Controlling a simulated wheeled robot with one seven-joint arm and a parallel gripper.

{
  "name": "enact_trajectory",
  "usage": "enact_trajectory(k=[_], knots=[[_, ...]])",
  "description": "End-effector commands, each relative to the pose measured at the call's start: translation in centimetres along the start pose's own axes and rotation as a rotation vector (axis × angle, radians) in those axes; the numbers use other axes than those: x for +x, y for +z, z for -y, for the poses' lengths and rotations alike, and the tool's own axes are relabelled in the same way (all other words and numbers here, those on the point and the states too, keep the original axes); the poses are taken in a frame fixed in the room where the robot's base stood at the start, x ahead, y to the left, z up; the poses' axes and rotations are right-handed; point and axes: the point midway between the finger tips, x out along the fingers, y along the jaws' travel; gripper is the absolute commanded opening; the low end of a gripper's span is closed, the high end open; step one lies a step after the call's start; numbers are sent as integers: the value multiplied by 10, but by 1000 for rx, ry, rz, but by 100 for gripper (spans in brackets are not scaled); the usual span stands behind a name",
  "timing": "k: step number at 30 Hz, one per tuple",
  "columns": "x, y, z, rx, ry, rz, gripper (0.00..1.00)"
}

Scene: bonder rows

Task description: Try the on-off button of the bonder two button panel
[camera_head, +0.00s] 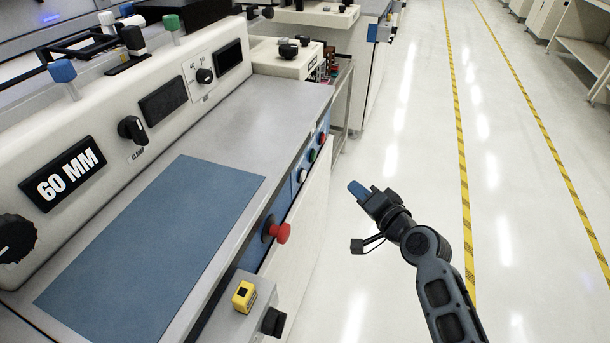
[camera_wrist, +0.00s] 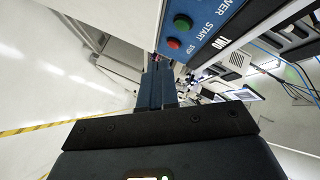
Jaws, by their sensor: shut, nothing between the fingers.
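A blue panel strip runs along the front of the near bonder. In the head view it bears a white button (camera_head: 302,175), a green button (camera_head: 312,155) and a red button (camera_head: 322,139). In the wrist view the panel (camera_wrist: 210,25) shows parts of the words POWER, START, STOP and TWO, with a green button (camera_wrist: 182,22) and a red button (camera_wrist: 173,43). I cannot tell which is the on-off button. My gripper (camera_head: 357,188) is shut and empty, over the aisle to the right of the panel, apart from it. Its blue fingers (camera_wrist: 156,85) also show in the wrist view.
A red mushroom knob (camera_head: 280,232) sticks out from the bonder's front. Nearer is a grey box with a yellow block (camera_head: 243,295). A blue mat (camera_head: 150,250) lies on the worktop. The aisle floor (camera_head: 400,110) is clear, with yellow-black tape lines. More machines stand beyond.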

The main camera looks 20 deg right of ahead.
Motion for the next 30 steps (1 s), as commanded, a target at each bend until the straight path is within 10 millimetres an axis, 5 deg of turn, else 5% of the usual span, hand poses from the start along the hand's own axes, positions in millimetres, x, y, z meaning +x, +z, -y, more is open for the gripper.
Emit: enact_trajectory(k=[30], knots=[[61, 45, 44, -1, 0, 0, 0]])
